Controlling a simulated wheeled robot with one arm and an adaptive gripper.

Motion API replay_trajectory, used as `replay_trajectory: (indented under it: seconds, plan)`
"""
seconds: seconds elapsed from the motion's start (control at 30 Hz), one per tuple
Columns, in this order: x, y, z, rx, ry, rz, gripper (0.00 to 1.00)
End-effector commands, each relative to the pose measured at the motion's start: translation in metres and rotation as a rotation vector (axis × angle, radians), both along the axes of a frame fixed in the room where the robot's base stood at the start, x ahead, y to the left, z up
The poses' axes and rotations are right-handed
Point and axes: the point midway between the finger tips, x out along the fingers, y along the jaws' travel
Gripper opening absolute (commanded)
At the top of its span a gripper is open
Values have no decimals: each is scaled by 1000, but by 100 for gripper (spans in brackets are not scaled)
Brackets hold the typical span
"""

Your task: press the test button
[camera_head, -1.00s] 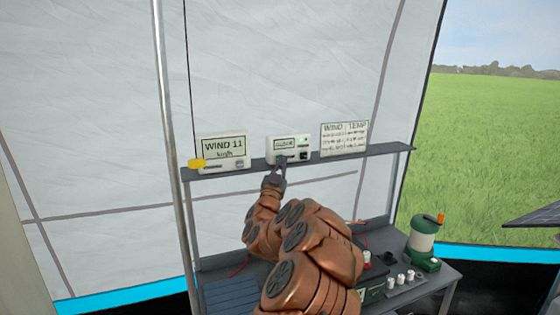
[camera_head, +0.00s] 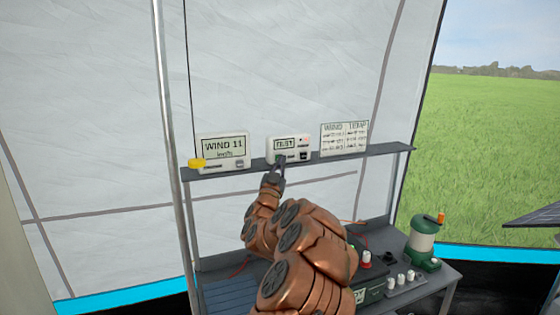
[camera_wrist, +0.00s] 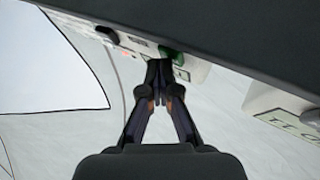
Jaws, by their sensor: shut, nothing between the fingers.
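The small white alarm unit (camera_head: 288,147) stands on the shelf, with a small screen that appears to read TEST and a tiny reddish light at its right. My gripper (camera_head: 281,161) is shut and empty, its fingertips at the lower left of the unit's front. In the wrist view, which looks upside down, my fingertips (camera_wrist: 159,66) meet right at a green button (camera_wrist: 170,53) on the white unit (camera_wrist: 143,48) and appear to touch it. They partly cover the button. A reddish light (camera_wrist: 123,55) shows on the unit.
The dark shelf (camera_head: 390,149) also holds a WIND 11 display (camera_head: 223,146) at left and a WIND/TEMP card (camera_head: 344,137) at right. A metal pole (camera_head: 170,130) rises at left.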

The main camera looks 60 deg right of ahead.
Motion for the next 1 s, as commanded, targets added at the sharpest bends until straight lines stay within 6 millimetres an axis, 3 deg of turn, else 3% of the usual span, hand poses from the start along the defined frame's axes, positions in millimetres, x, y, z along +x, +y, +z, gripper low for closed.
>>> replay_trajectory:
  seconds: [1.0]
  plan:
    - [-15,10,0,0,0,0,0]
